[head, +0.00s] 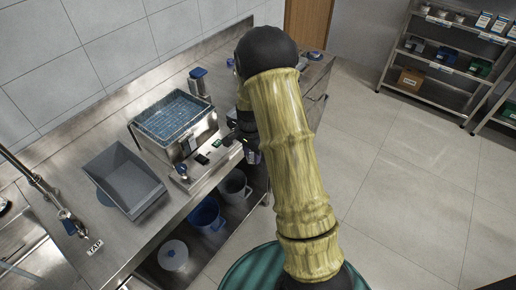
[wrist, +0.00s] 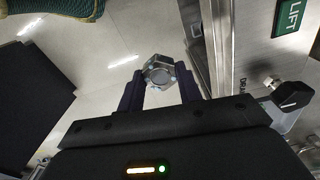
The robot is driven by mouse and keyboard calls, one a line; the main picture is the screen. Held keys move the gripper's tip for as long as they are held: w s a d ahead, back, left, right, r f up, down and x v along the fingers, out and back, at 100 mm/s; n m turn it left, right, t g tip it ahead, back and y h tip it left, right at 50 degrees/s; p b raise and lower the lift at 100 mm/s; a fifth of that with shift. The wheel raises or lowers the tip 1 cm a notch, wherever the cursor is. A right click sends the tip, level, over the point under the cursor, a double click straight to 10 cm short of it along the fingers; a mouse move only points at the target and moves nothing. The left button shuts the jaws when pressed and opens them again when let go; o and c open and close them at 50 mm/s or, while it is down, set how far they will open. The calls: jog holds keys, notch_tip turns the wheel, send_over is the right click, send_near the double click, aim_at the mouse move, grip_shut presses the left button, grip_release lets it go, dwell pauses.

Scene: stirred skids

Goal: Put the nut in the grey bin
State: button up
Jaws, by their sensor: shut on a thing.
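The nut (wrist: 158,70) is a silver metal hex piece with a round middle, seen in the wrist view between my fingertips. My gripper (wrist: 159,82) is shut on it, a dark finger on each side, and the floor shows well below. The grey bin (head: 124,178) is an open rectangular tub on the steel counter, left of centre in the head view. It looks empty. In the head view my gripper is by the counter's front edge, to the right of the bin, mostly hidden by my arm; the nut cannot be made out there.
A steel unit with a blue wire basket (head: 172,117) stands behind and right of the bin. A tap (head: 68,217) is at the left. Blue and grey buckets (head: 206,215) sit on the shelf below. In the wrist view, a green LIFT sign (wrist: 290,17) and a lever are close at right.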

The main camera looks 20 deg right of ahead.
jog(key=a+f+n, duration=0.4)
jog(key=f+n, duration=0.1)
jog(key=n, duration=0.7)
jog(key=shift+w+a+n, duration=0.2)
jog(key=shift+a+n, duration=0.05)
jog(key=shift+n, duration=0.15)
jog(key=shift+s+f, duration=0.1)
